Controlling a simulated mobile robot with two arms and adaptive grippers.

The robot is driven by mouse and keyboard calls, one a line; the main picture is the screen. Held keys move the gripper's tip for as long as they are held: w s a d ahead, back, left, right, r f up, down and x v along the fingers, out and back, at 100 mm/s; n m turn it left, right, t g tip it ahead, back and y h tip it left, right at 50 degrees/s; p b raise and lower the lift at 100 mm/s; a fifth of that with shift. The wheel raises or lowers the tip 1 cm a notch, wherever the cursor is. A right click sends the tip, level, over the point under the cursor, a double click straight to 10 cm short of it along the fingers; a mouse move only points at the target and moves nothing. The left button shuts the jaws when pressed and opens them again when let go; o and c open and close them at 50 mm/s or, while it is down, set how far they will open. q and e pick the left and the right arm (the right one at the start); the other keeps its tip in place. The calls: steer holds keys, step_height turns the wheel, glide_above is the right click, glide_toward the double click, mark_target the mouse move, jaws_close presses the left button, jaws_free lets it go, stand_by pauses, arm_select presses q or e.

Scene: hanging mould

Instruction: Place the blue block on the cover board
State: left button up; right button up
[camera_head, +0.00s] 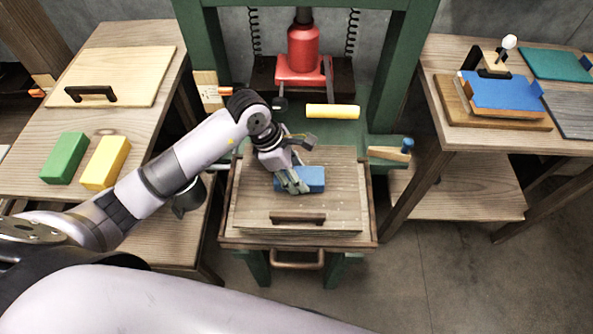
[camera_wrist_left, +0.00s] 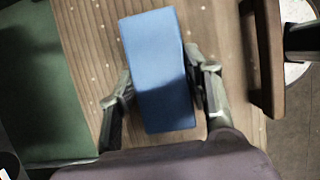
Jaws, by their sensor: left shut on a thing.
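The blue block (camera_head: 313,179) is at the middle of the wooden cover board (camera_head: 345,212), which has a dark handle near its front edge. My left gripper (camera_head: 292,183) is shut on the block, its fingers on both long sides. In the left wrist view the block (camera_wrist_left: 157,75) lies between the two fingers (camera_wrist_left: 160,92) with the board's wood grain (camera_wrist_left: 85,40) right behind it. I cannot tell for sure whether the block touches the board. My right gripper is not in view.
A green press frame with a red jack (camera_head: 303,50) stands behind the board, with a yellow cylinder (camera_head: 332,111) in front of the jack. The left table holds a green block (camera_head: 63,158), a yellow block (camera_head: 105,162) and a handled board (camera_head: 118,75). The right table holds a blue-topped tool (camera_head: 500,92).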

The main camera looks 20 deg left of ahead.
arm_select(q)
steer(key=o, duration=0.8)
steer(key=shift+f, duration=0.2)
steer(key=shift+c, duration=0.2)
steer(key=o, duration=0.5)
steer(key=shift+r, duration=0.1)
steer(key=shift+c, duration=0.2)
steer(key=shift+r, duration=0.2)
steer(key=b+v, duration=0.1)
steer(key=v, duration=1.1)
steer(key=shift+s+f, duration=0.15)
